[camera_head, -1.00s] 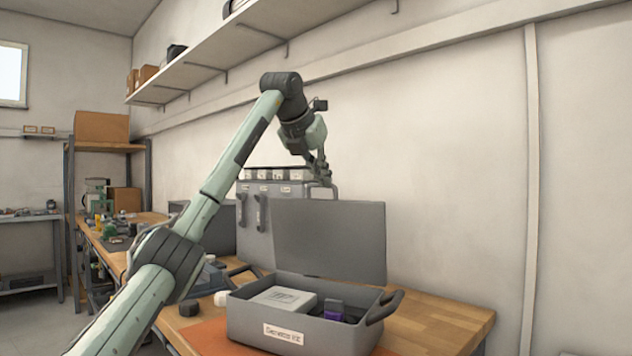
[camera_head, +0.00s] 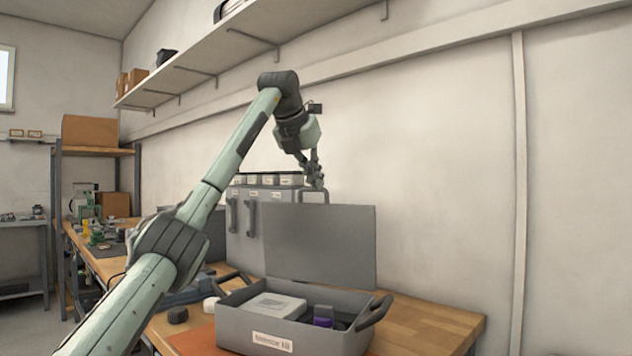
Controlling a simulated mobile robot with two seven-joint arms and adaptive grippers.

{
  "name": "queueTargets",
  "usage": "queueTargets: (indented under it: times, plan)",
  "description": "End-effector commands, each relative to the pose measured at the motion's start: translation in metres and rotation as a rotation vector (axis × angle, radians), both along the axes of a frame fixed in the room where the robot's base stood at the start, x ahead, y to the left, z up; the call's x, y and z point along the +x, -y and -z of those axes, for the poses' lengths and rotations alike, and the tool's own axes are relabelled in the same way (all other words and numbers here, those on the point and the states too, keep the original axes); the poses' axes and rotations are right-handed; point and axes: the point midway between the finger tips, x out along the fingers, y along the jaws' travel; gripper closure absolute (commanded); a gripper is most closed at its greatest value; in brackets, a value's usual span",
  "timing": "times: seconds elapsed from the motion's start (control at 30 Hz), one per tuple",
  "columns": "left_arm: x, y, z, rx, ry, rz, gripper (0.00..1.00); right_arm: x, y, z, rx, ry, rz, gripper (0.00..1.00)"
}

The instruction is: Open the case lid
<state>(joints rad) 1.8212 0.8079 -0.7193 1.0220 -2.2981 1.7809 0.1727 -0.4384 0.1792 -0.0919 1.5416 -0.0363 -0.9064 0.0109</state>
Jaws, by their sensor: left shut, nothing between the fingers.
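The grey case (camera_head: 240,332) stands on the wooden bench near the bottom of the head view, with a label on its front. Its flat grey lid (camera_head: 330,245) stands upright along the back edge, so the case is open. My left gripper (camera_head: 316,180) is shut and empty, above and behind the lid's top edge, close to the grey cabinet behind. It looks apart from the lid, though the depth is hard to tell. My right gripper is not in view.
A grey cabinet (camera_head: 262,228) with labelled drawers or boxes on top stands behind the case. The wooden bench (camera_head: 430,328) is clear to the right of the case. An orange mat (camera_head: 192,343) lies at the front left. A long wall shelf (camera_head: 215,82) runs overhead.

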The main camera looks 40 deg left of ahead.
Motion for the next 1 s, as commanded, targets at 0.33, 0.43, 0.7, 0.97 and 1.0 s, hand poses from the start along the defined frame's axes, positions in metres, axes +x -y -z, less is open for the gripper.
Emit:
queueTargets:
  times: [0.33,0.43,0.7,0.97,1.0]
  plan:
    - [-0.047,0.012,-0.053,0.001,0.006,-0.001,1.0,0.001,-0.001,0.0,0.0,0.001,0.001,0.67]
    - [-0.058,0.015,-0.066,0.0,0.004,-0.001,1.0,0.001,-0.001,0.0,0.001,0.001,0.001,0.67]
    - [-0.074,0.02,-0.082,0.0,0.001,0.001,1.0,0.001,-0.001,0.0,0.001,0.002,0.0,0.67]
    - [-0.075,0.02,-0.083,0.0,0.001,0.0,1.0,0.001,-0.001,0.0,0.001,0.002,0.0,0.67]
    - [-0.075,0.02,-0.083,0.0,0.001,0.0,1.0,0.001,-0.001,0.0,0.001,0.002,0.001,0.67]
